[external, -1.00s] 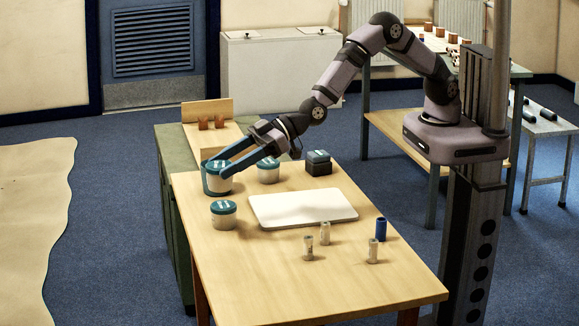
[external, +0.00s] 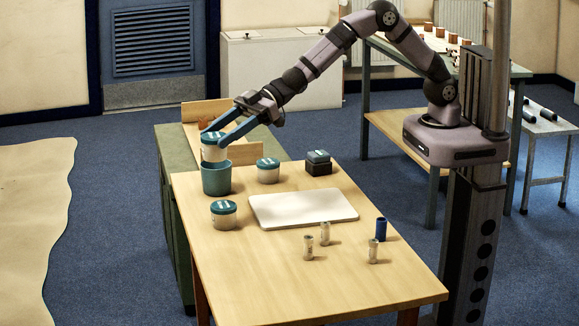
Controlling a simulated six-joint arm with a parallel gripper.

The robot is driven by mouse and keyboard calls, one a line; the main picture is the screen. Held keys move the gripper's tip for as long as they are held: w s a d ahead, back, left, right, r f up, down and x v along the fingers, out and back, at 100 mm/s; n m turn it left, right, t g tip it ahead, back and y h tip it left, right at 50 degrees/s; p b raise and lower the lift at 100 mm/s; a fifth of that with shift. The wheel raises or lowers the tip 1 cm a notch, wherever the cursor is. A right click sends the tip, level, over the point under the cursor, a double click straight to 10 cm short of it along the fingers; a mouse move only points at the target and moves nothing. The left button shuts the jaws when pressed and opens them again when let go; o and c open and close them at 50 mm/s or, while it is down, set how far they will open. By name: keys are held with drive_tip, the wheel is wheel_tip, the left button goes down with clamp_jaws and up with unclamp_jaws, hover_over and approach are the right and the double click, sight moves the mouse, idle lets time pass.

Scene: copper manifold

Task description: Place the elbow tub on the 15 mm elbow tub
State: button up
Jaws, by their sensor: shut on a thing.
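My gripper (external: 214,137) is shut on a white tub with a teal lid (external: 212,152). The held tub is roughly upright, directly above a teal open-topped pot (external: 216,180) near the table's far left corner. Its bottom is at or just above the pot's rim; I cannot tell if they touch. Two similar white tubs with teal lids stand on the table: one nearer the front left (external: 224,214), one right of the pot (external: 268,171). The labels are too small to read, so I cannot tell which is the 15 mm elbow tub.
A white board (external: 303,208) lies mid-table. A dark box (external: 318,163) stands behind it. Several small pale fittings (external: 325,233) and a blue cylinder (external: 381,229) stand at the right. The table's front (external: 300,295) is clear.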

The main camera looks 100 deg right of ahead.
drive_tip(key=shift+s+a+f+n+y, duration=0.35)
drive_tip(key=shift+s+a+f, duration=0.3)
drive_tip(key=shift+a+f, duration=0.25)
drive_tip(key=shift+d, duration=0.1)
hover_over(229, 203)
drive_tip(key=shift+f+p, duration=0.35)
drive_tip(key=shift+f, duration=4.65)
drive_tip(key=shift+f, duration=0.15)
drive_tip(key=o, duration=1.4)
drive_tip(key=shift+f, duration=0.1)
